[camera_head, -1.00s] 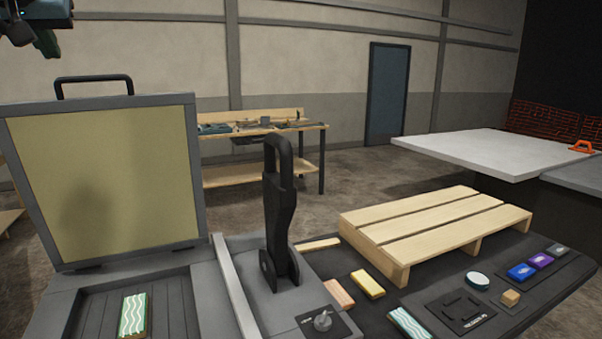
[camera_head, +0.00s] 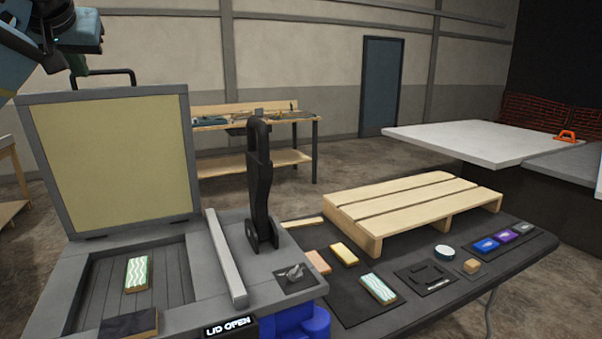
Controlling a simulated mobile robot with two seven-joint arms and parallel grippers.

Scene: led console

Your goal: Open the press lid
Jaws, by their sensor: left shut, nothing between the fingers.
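The press lid (camera_head: 112,160) stands raised, nearly upright, at the back of the press, with a yellowish inner panel in a grey frame. Its black handle (camera_head: 105,73) is on the top edge. A small display on the press front reads "LID OPEN" (camera_head: 228,326). The press bed (camera_head: 177,272) is uncovered, and a green-and-white wavy-patterned block (camera_head: 137,274) lies in it. The black press lever (camera_head: 260,185) stands upright to the right of the bed. My left gripper (camera_head: 88,50) is at the top left, shut and empty, close to the lid handle; touching cannot be told. My right gripper is out of view.
A wooden pallet (camera_head: 405,212) lies on the dark table right of the press, with several small blocks and a round piece (camera_head: 444,252) in front. A workbench (camera_head: 290,118) stands behind. A white table (camera_head: 480,142) is at the right. Space above the press bed is clear.

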